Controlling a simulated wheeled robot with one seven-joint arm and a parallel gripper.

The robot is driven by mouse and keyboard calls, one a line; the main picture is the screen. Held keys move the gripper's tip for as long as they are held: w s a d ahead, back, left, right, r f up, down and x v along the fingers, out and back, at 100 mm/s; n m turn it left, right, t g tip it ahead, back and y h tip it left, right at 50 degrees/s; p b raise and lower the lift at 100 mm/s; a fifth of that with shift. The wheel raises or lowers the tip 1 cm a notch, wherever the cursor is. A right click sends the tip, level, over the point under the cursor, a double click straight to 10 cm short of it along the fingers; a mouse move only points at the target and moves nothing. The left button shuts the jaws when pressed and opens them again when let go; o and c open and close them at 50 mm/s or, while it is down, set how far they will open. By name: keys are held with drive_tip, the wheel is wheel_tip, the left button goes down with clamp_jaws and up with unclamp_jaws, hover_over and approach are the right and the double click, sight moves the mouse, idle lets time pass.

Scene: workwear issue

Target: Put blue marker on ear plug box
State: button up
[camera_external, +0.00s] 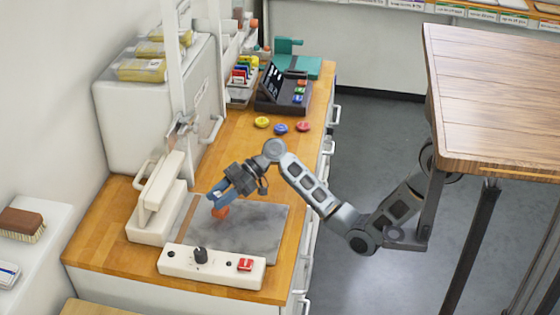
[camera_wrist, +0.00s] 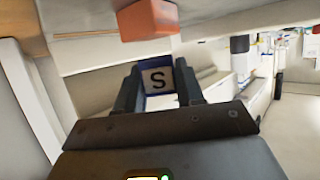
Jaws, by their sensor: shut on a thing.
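A blue marker (camera_wrist: 158,80) with a black S on a pale square is between the two fingers of my gripper (camera_wrist: 158,68) in the wrist view. In the external view my gripper (camera_external: 221,188) holds the blue marker (camera_external: 216,193) above the grey plate. The orange ear plug box (camera_external: 220,212) lies on the plate just below the marker. It also shows in the wrist view (camera_wrist: 148,20), near the top edge and apart from the marker. The box's far side is hidden.
The grey marbled plate (camera_external: 250,231) lies beside a white press arm (camera_external: 160,182) and a white control strip (camera_external: 211,267) with a knob and red switch. Yellow (camera_external: 262,122), blue (camera_external: 281,128) and red (camera_external: 303,126) discs lie farther back. A wooden table (camera_external: 500,105) stands at right.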

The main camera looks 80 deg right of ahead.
drive_tip(key=shift+f, duration=0.75)
drive_tip(key=shift+f, duration=0.1)
drive_tip(key=o, duration=1)
drive_tip(key=shift+r, duration=0.25)
drive_tip(key=b+v, duration=0.1)
drive_tip(key=v, duration=1)
drive_tip(key=shift+s+d+r, duration=0.1)
drive_tip(key=shift+s+d, duration=0.2)
